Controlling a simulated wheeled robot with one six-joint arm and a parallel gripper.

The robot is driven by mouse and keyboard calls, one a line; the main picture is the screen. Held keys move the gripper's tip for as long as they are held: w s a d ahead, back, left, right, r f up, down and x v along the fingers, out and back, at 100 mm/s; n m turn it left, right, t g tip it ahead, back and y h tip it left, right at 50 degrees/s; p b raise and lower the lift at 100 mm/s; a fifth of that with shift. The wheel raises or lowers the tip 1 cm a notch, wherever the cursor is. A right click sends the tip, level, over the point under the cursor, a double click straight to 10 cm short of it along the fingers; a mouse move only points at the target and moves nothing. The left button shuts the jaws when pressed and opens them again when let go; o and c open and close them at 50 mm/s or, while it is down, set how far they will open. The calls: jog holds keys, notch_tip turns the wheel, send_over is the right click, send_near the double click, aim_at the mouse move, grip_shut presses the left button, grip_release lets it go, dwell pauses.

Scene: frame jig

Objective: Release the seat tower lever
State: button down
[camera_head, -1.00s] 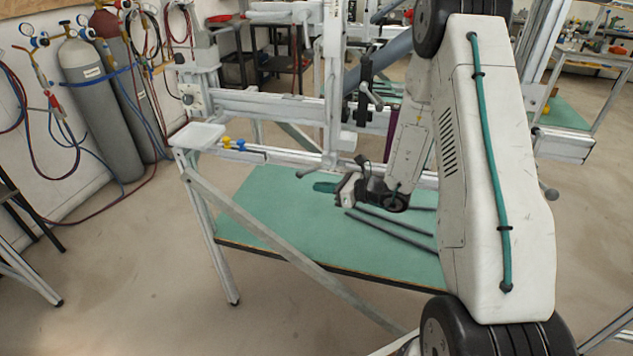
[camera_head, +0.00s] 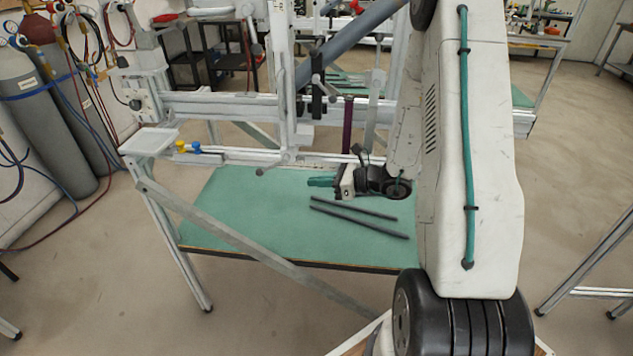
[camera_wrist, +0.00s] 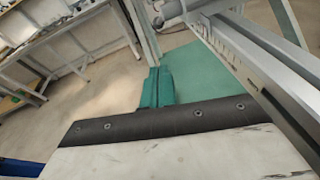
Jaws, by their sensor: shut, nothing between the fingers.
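My gripper (camera_head: 321,181) has teal fingers, which are closed together with nothing between them. It points left, low in front of the jig and above the green lower shelf. In the wrist view my fingers (camera_wrist: 158,87) are together, and no lever is between them. The pale jig carries a white upright (camera_head: 281,75) with a small lever (camera_head: 274,161) at its foot, left of my gripper and apart from it. A dark clamp with a handle (camera_head: 318,95) stands higher up, beside a purple tube (camera_head: 347,125). I cannot tell which handle is the seat tower lever.
The jig's long rail (camera_head: 225,104) runs above and behind my gripper. In the wrist view a metal rail (camera_wrist: 255,65) passes close on the right. Two dark rods (camera_head: 358,220) lie on the green shelf (camera_head: 245,222). A white tray (camera_head: 148,141) is at the jig's left end.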

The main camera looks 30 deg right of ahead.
jog(key=s+a+r+n+g, duration=1.1)
jog(key=s+a+r+n, duration=0.1)
jog(key=a+r+n, duration=0.4)
jog(key=s+d+r+n+h, duration=0.2)
jog(key=s+n+h, duration=0.3)
jog(key=s, duration=0.3)
jog(key=s+d+r+n+t+h, duration=0.1)
jog(key=s+d+r+n+h, duration=0.1)
jog(key=s+r+n+h, duration=0.3)
jog(key=s+n, duration=0.2)
jog(key=s, duration=0.1)
jog(key=shift+s+d+r+n, duration=0.15)
jog(key=shift+d+n, duration=0.05)
jog(key=shift+n, duration=0.2)
